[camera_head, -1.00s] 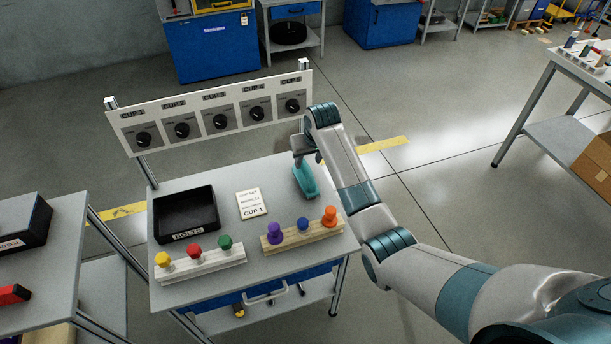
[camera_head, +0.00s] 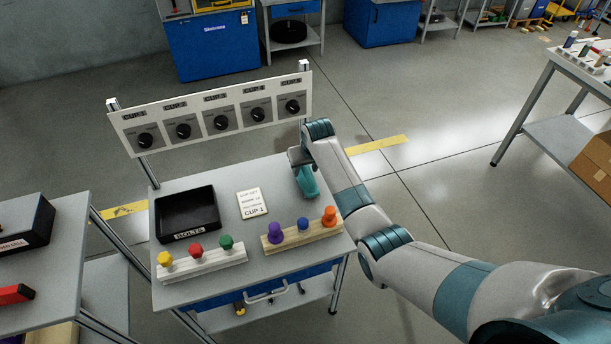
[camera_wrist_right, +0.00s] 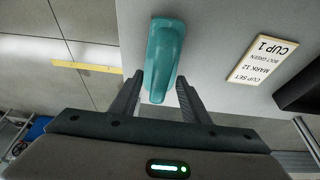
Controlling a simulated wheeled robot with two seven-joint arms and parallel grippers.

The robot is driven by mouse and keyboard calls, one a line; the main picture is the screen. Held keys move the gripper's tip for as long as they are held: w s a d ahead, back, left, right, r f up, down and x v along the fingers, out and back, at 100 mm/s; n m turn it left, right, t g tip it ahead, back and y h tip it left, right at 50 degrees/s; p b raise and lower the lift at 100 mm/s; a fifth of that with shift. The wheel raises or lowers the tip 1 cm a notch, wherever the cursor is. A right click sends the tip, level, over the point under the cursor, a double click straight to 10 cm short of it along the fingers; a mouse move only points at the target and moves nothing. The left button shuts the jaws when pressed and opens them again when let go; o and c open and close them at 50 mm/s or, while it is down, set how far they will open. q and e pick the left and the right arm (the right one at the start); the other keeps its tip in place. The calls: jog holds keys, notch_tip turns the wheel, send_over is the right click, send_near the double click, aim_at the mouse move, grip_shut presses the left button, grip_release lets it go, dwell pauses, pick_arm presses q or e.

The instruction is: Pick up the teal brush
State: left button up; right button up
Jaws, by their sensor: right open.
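The teal brush (camera_head: 308,184) lies on the right side of the grey table top (camera_head: 220,262). In the right wrist view the teal brush (camera_wrist_right: 164,58) shows its near end between the two fingers. My right gripper (camera_head: 303,165) is right above and behind the brush in the head view. In the right wrist view my right gripper (camera_wrist_right: 158,92) is open, one finger on each side of the brush, with gaps visible. The brush's underside is hidden. My left gripper is not in view.
A black bolts bin (camera_head: 187,213), a CUP 1 card (camera_head: 252,203) and two racks of coloured knobs, one white (camera_head: 203,264) and one wooden (camera_head: 300,238), stand on the table. A panel of dials (camera_head: 221,122) rises along the back edge.

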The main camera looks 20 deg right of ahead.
jog(key=shift+w+f, duration=0.25)
jog(key=shift+f, duration=0.35)
grip_shut()
jog(key=shift+r, duration=0.2)
